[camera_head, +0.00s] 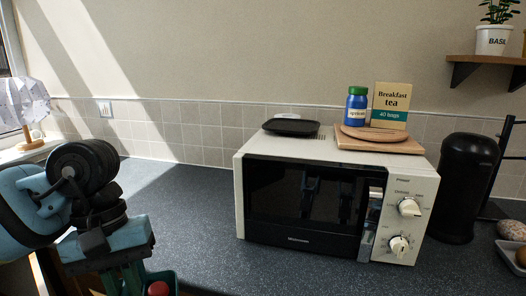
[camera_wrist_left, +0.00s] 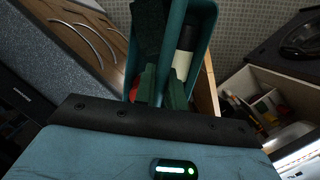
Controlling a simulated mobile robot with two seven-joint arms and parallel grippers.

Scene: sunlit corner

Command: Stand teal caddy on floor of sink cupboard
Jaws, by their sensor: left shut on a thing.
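The teal caddy (camera_head: 165,274) shows at the bottom left of the head view, beside the worktop's front edge, mostly cut off. A red item (camera_head: 158,288) sits in it. In the left wrist view the caddy (camera_wrist_left: 207,28) also holds a dark bottle with a cream label (camera_wrist_left: 182,65). My left gripper (camera_wrist_left: 158,84) is shut on the caddy's central handle; it also shows in the head view (camera_head: 128,278). An open compartment (camera_wrist_left: 258,78) with several items inside lies at the right of the wrist view; whether it is the sink cupboard I cannot tell. My right gripper is not in view.
A microwave (camera_head: 305,205) stands on the dark worktop (camera_head: 185,215), with a board, tea box and blue jar on top. A black canister (camera_head: 465,190) is at right. Wood fronts with curved handles (camera_wrist_left: 95,35) are left of the caddy. A round-doored appliance (camera_wrist_left: 300,42) is at upper right.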

